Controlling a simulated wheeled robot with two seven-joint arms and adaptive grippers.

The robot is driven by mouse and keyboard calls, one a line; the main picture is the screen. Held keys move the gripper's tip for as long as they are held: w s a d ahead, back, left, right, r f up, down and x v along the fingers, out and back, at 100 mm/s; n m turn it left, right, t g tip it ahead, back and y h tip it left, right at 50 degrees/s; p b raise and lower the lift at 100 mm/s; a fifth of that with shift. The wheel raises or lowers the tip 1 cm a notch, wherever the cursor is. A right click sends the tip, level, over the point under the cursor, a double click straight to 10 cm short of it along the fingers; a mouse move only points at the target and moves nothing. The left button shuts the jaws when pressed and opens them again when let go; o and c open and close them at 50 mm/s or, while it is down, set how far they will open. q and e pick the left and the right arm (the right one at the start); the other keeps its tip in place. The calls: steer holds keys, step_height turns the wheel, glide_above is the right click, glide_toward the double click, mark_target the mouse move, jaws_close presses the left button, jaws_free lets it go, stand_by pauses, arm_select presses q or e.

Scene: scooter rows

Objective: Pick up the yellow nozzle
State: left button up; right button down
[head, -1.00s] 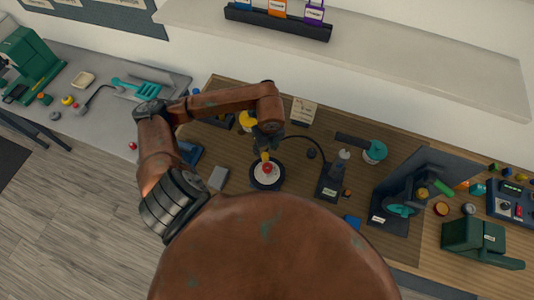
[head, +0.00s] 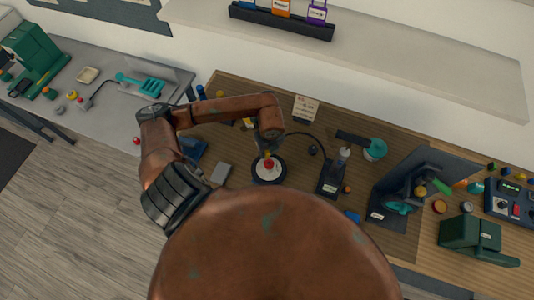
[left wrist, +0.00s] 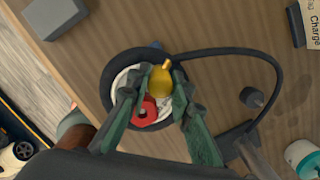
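The yellow nozzle (left wrist: 160,82) stands in the middle of the left wrist view, above a round dark-rimmed dish (left wrist: 108,82) with a pale inside. A red part (left wrist: 146,110) sits beside it. My left gripper (left wrist: 162,73) has one green finger on each side of the nozzle, very close to it; I cannot tell whether they press on it. In the head view the nozzle (head: 267,154) shows small and partly hidden under my left gripper (head: 269,142), over the dish (head: 256,177). My right gripper is not in view.
A dark cable curves from the dish area to a dark stand (head: 331,180) on the right. A grey block (head: 220,173) lies left of the dish. A small card (head: 306,108) is behind.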

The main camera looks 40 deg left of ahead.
arm_select(q)
jaws_close()
steer(key=shift+r, duration=0.1)
